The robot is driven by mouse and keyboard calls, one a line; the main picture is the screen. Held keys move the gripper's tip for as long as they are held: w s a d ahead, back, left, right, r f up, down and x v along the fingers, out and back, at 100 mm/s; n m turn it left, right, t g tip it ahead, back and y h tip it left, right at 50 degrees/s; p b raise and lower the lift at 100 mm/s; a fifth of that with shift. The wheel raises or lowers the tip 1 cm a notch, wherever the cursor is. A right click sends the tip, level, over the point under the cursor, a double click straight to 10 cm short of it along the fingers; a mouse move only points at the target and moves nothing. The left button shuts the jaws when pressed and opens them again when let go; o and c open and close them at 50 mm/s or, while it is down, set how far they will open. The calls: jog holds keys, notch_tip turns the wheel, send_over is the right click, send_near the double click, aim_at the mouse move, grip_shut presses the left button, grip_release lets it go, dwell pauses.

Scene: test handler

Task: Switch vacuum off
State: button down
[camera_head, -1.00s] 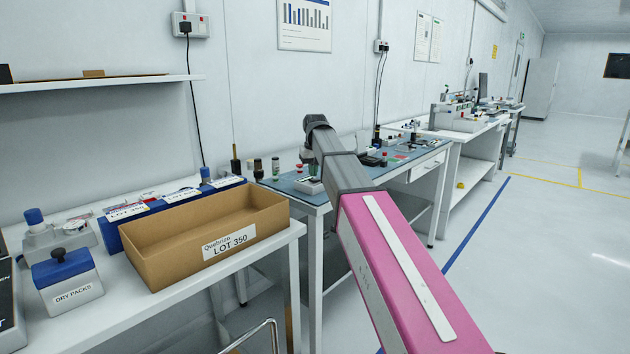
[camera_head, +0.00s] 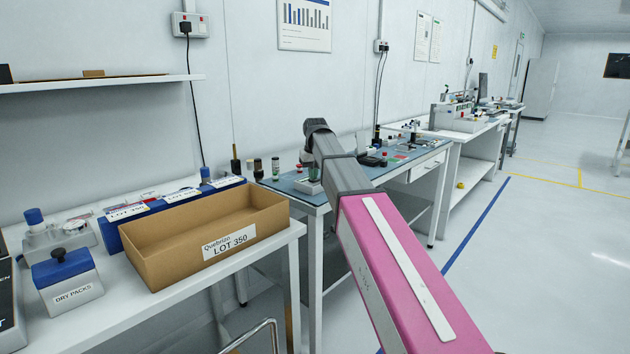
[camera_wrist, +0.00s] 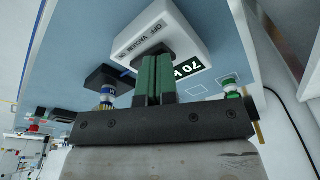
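The vacuum unit is a white box (camera_wrist: 165,35) lettered "OFF VACUUM", with a dark display reading "70" on its side, partly covered. It sits on the blue-grey bench mat. My gripper (camera_wrist: 156,62) has its two green fingers close together, with their tips at the box face. A dark part, perhaps the switch, shows at the tips; the fingers hide much of it. I cannot tell whether they touch or pinch it. In the head view the white box (camera_head: 309,187) sits near the left end of the bench, under my gripper, which my arm largely hides.
A small dark block with a blue-and-white cap (camera_wrist: 107,92) and a green-capped bottle (camera_wrist: 232,92) flank my gripper. In the head view, a cardboard LOT 350 box (camera_head: 165,262) stands on the nearer white table. Floor to the right is clear.

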jog(key=shift+f, duration=0.15)
jog(key=shift+r, duration=3.5)
